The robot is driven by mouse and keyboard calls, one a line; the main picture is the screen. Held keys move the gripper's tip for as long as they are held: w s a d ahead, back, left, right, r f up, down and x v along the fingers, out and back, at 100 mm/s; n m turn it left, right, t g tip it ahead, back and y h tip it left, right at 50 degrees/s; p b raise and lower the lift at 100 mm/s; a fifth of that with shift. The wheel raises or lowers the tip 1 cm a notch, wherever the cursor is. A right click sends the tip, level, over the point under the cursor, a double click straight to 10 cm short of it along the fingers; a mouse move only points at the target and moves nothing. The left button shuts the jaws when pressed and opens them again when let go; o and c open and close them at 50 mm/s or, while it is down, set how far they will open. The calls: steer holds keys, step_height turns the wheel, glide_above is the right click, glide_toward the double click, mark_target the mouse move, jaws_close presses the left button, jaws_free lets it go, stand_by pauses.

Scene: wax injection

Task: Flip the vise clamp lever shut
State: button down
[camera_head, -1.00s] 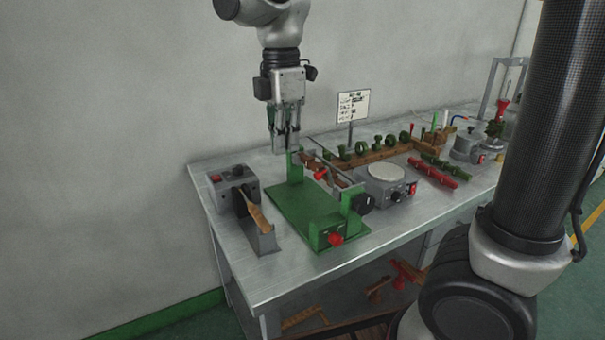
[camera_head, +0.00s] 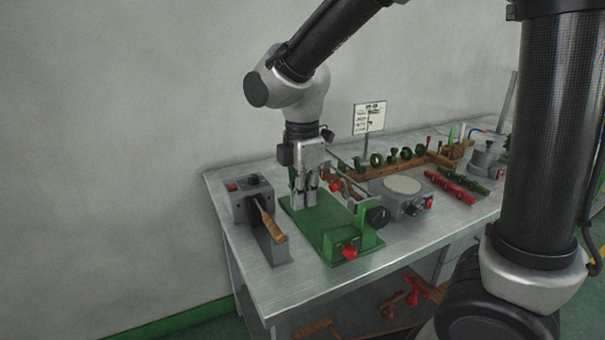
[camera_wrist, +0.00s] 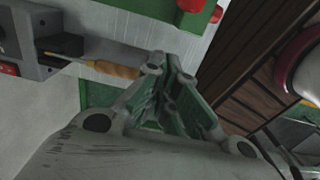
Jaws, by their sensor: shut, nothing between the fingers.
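The green vise fixture (camera_head: 322,226) sits on the metal bench, with a flat green plate and a raised block at its front right. A red knob (camera_head: 349,252) is on the front of that block, and a black round knob (camera_head: 378,216) is at its side. Another red knob (camera_head: 336,186) shows towards the back; I cannot tell clearly which part is the clamp lever. My gripper (camera_head: 303,204) points down over the back left of the green plate, shut and empty, and hides the rear upright. In the wrist view its fingertips (camera_wrist: 168,62) are together; red parts (camera_wrist: 190,5) show at the top.
A grey box (camera_head: 250,197) with a wooden-handled tool (camera_head: 268,224) stands left of the fixture. A grey hot-plate unit (camera_head: 403,197) stands to the right.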

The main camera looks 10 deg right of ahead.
steer(key=shift+w+d+r, duration=0.2)
steer(key=shift+d+r, duration=0.1)
steer(key=shift+d, duration=0.25)
steer(key=shift+w+d+r, duration=0.15)
steer(key=shift+d+r, duration=0.1)
steer(key=shift+d, duration=0.35)
steer(key=shift+w+d+r, duration=0.2)
steer(key=shift+d+r, duration=0.1)
steer(key=shift+d, duration=0.25)
steer(key=shift+d+r, duration=0.1)
